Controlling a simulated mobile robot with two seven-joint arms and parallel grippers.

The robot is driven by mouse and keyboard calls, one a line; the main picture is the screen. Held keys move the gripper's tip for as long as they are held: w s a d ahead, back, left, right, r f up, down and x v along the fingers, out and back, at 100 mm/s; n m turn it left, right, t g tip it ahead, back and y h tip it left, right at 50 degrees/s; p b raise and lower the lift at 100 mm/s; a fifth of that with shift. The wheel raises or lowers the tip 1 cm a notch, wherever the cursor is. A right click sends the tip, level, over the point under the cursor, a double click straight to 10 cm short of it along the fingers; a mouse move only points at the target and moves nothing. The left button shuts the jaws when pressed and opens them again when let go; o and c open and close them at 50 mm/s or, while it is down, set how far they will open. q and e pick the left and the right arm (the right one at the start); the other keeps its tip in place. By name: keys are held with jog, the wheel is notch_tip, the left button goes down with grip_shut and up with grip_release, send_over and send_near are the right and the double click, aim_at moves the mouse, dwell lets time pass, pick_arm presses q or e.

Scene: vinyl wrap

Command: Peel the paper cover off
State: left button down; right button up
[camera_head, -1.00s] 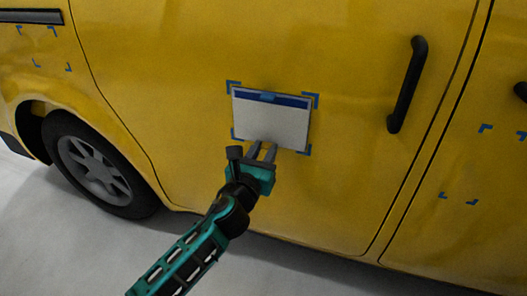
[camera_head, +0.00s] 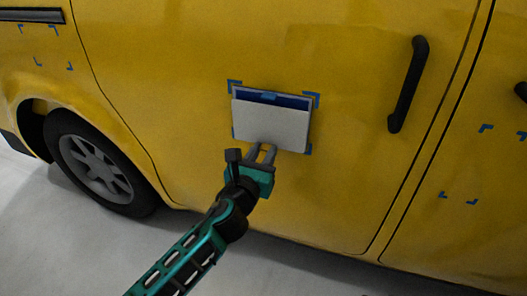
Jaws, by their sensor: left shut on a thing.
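A white paper cover (camera_head: 270,124) hangs over a dark blue panel (camera_head: 288,101) on the yellow van door. The blue shows as a strip above the cover's top edge. Blue corner marks (camera_head: 311,99) frame the panel. My left gripper (camera_head: 262,148) is shut on the paper cover at its lower edge, left of the middle. The cover's top edge appears to stand off the panel. My right gripper is not in view.
A black door handle (camera_head: 407,85) stands out to the right of the panel. A wheel (camera_head: 97,165) is at the left. More blue corner marks (camera_head: 486,128) sit empty on the panel to the right. Grey floor lies below.

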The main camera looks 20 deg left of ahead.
pick_arm(q)
jog(key=shift+s, duration=0.2)
jog(key=shift+s, duration=1.2)
jog(key=shift+s+a+p, duration=0.1)
jog(key=shift+s+p, duration=0.25)
jog(key=shift+s, duration=1.85)
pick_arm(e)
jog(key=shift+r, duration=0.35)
pick_arm(q)
jog(key=s+a+r+p, duration=0.1)
jog(key=s+r+p, duration=0.1)
jog(key=r+p, duration=0.7)
jog(key=s+a+r+p, duration=0.2)
jog(key=s+r+p, duration=0.1)
jog(key=r+p, duration=0.6)
notch_tip(320, 180, up, 4)
jog(key=shift+s+r+y, duration=0.1)
jog(key=shift+s+y, duration=0.1)
jog(key=shift+y, duration=0.1)
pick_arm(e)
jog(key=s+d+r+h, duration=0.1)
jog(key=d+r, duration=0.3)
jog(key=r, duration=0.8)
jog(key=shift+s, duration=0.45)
pick_arm(q)
jog(key=shift+d, duration=0.1)
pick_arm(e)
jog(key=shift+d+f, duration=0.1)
